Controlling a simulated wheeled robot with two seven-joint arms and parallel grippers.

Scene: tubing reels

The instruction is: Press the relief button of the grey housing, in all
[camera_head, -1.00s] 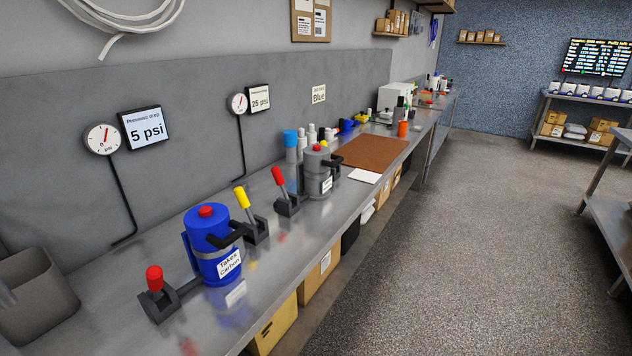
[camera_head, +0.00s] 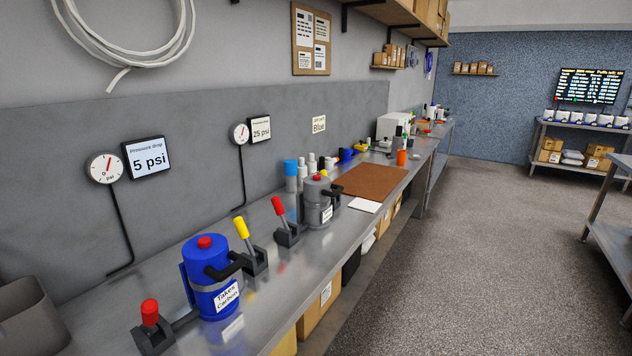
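The grey housing (camera_head: 319,205) stands upright on the steel bench, a grey cylinder with a white label on its front. A small red button (camera_head: 317,178) shows on its top, beside a yellow spot behind it. A red-handled lever (camera_head: 283,220) stands just left of it. A blue housing (camera_head: 210,278) labelled "Takes Carbon" stands nearer, with its own red top button (camera_head: 204,242). A yellow-handled lever (camera_head: 247,247) and another red-handled lever (camera_head: 151,326) flank the blue housing. Neither of my grippers is in view.
The steel bench (camera_head: 125,290) runs along the wall. Two round gauges, one with a "5 psi" sign (camera_head: 148,157) and one with a "25 psi" sign (camera_head: 260,129), hang behind it. A brown mat (camera_head: 369,182) and a white card (camera_head: 364,205) lie beyond the grey housing. The floor (camera_head: 450,270) at right is clear.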

